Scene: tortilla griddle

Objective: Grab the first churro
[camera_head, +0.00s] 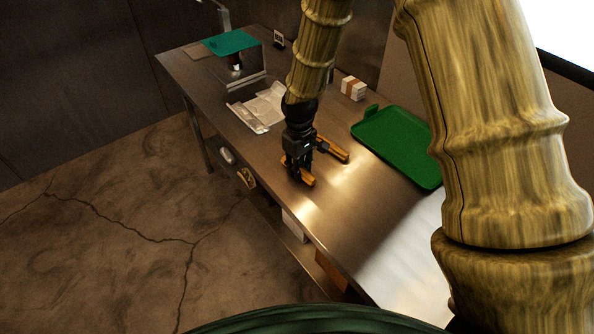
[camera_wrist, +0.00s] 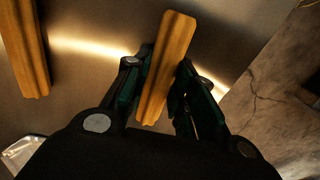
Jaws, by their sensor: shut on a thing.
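My gripper (camera_head: 297,165) is low over the steel table near its front edge. It is shut on a golden-brown churro (camera_head: 306,178), which also shows between the fingers in the wrist view (camera_wrist: 170,60). The churro is long and straight, and it slants between the two dark fingers. A second churro (camera_head: 332,149) lies on the table just beyond the gripper; it is at the upper left of the wrist view (camera_wrist: 27,50), apart from the fingers. I cannot tell whether the held churro touches the table.
A green tray (camera_head: 400,145) lies to the right on the steel table (camera_head: 350,205). White and clear packaging (camera_head: 262,106) lies behind the gripper, with a small white box stack (camera_head: 353,88) near the wall. A metal stand with a green top (camera_head: 230,42) is at the far end.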

